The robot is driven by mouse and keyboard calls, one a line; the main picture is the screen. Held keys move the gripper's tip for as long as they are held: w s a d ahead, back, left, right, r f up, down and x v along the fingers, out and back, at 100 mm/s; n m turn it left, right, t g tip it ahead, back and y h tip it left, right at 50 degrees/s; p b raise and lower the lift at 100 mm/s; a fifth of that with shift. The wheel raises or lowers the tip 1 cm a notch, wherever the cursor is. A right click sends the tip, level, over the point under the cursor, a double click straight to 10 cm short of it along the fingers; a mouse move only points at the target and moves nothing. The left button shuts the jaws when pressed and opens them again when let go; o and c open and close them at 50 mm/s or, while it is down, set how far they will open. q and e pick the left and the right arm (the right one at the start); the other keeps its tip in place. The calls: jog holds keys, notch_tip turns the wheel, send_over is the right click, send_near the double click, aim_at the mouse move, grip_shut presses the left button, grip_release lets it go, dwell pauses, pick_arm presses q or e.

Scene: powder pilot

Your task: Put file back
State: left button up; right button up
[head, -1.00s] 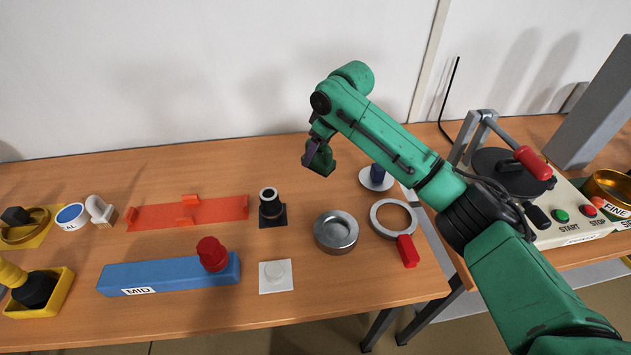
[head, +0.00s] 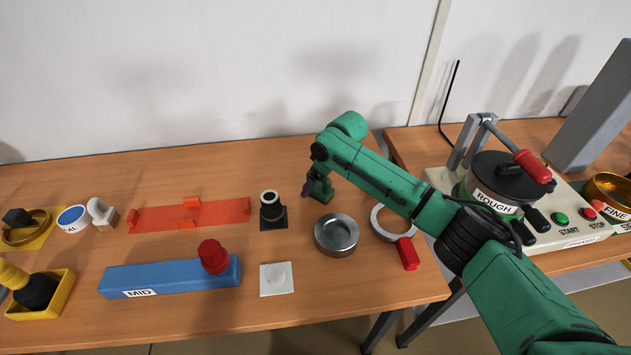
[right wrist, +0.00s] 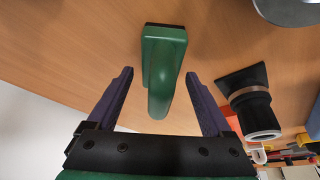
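No object clearly recognizable as a file shows. A green block with a curved handle (right wrist: 163,58) is between the fingers of my right gripper (right wrist: 160,76) in the right wrist view. The fingers are spread, with a gap on each side of the handle. In the head view my right gripper (head: 310,187) is low over the table behind the metal dish, and the green block (head: 322,197) shows only in part beside it. The block appears to stand on the wood. My left gripper is not in view.
A black holder (head: 271,211) stands close to the left, and a metal dish (head: 336,234) in front. A flat orange-red tray (head: 188,214) and a blue MID box (head: 171,276) are further left.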

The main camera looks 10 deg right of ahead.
jog(key=shift+r, duration=0.1)
jog(key=v, duration=1.2)
